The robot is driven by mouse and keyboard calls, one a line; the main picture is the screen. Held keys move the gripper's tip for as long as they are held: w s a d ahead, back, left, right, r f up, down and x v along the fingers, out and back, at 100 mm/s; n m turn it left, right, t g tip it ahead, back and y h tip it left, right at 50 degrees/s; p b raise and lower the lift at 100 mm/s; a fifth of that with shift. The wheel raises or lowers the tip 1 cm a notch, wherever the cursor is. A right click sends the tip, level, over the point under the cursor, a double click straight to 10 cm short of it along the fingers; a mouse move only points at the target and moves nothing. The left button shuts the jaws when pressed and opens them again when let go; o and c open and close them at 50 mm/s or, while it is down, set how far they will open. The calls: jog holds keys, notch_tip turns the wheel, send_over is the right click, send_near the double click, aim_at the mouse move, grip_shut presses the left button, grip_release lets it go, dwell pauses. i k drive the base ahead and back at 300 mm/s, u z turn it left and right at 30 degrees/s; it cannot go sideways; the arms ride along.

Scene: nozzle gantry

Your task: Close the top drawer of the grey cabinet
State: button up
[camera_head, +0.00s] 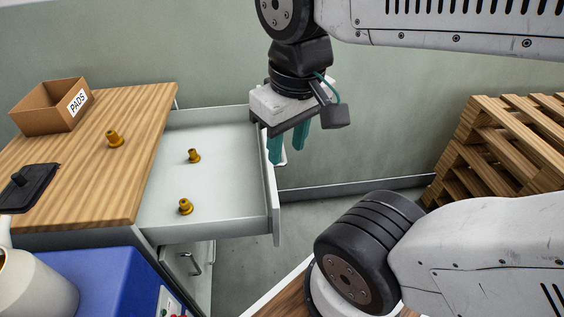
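The grey cabinet (150,240) with a wooden top stands at the left. Its top drawer (225,190) is pulled well out to the right. Two brass nozzles lie in the drawer, one toward the back (193,156) and one nearer the front (186,206). The drawer's front panel (273,205) faces right. My gripper (287,154) points down at the far end of that panel, its two teal fingers apart with a gap between them. A pale piece, perhaps the handle, shows partly behind the fingers. I cannot tell whether the fingers touch the panel.
On the wooden top (130,130) are a cardboard box marked PADS (50,108), a brass nozzle (114,138) and a black tray (30,187). A blue surface (110,285) with a pale jug (35,285) stands in front. Pallets (505,150) are stacked at the right.

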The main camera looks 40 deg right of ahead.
aim_at(231, 192)
jog(key=k, duration=0.25)
jog(key=u, duration=1.25)
jog(key=k, duration=0.8)
jog(key=z, duration=1.35)
jog(key=i, duration=0.5)
